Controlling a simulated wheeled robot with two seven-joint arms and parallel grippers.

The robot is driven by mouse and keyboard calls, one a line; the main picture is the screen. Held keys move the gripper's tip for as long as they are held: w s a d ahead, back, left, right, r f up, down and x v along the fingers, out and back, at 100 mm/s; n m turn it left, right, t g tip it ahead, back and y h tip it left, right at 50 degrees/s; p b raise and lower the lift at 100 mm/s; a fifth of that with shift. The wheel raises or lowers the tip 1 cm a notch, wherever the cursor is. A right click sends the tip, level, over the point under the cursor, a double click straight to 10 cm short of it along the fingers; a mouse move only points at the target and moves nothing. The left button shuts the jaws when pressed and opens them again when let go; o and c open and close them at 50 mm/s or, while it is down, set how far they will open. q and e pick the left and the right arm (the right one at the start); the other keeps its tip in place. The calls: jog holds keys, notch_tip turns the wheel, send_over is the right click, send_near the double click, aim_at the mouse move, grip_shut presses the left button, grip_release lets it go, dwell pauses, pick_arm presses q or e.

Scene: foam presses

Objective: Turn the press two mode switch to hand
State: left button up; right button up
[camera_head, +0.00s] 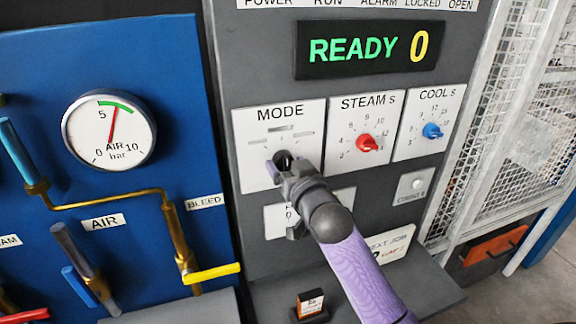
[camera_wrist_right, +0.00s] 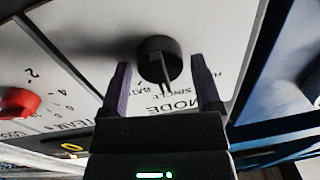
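The black mode switch (camera_head: 284,160) sits on a white plate labelled MODE (camera_head: 279,113) on the grey press panel, mostly hidden by my right gripper in the head view. My right gripper (camera_head: 287,172) is in front of it. In the right wrist view, the round knob (camera_wrist_right: 158,48) lies between the two spread purple fingers, with a small gap on each side. Its ridge points roughly toward the MODE lettering, and the small position marks are too blurred to read surely. My left gripper is not in view.
A display (camera_head: 367,48) reads READY 0. Right of the mode plate are a red steam knob (camera_head: 367,142) and a blue cool knob (camera_head: 432,130). A blue panel with an air gauge (camera_head: 109,130) and brass pipes stands left. A mesh guard (camera_head: 510,120) is at right.

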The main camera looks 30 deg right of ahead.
jog(key=c, duration=1)
jog(key=n+p, duration=0.3)
jog(key=shift+r+n, duration=0.15)
jog(key=shift+n, duration=0.15)
jog(key=n+p, duration=0.1)
jog(key=n, duration=0.1)
jog(key=shift+n+p, duration=0.35)
jog(key=shift+n, duration=0.05)
jog(key=shift+n+g+p, duration=0.3)
jog(key=shift+n+p, duration=0.15)
jog(key=shift+n, duration=0.65)
jog(key=shift+h, duration=0.3)
jog(key=shift+a, duration=0.1)
